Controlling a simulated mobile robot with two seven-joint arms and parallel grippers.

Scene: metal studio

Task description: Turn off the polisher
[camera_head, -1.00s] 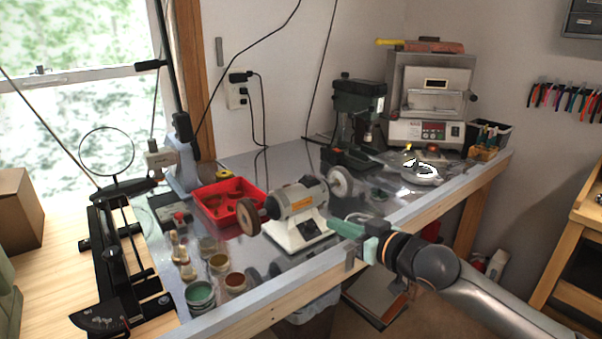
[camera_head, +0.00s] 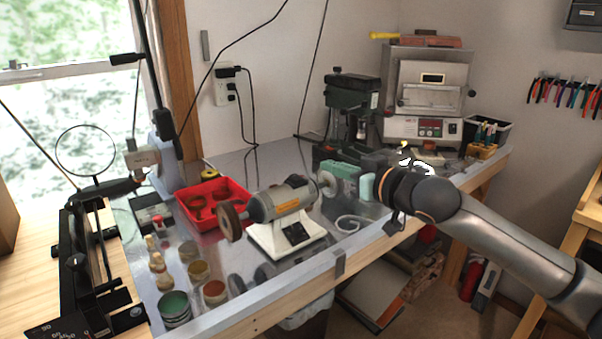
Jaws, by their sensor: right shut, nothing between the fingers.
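The polisher (camera_head: 280,203) is a grey bench motor on a white base (camera_head: 284,237), standing on the metal-topped workbench. A brown wheel (camera_head: 231,221) is on its left end and a pale wheel (camera_head: 327,184) on its right end. My right gripper (camera_head: 342,180) is shut and empty, just right of the pale wheel and above the bench. Its teal fingers point left toward the wheel; I cannot tell if they touch it. My left gripper is out of view.
A red tray (camera_head: 213,199) lies behind the polisher, and several small jars (camera_head: 214,292) stand front left. A dark green drill press (camera_head: 350,115) and a metal oven (camera_head: 430,95) stand at the back.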

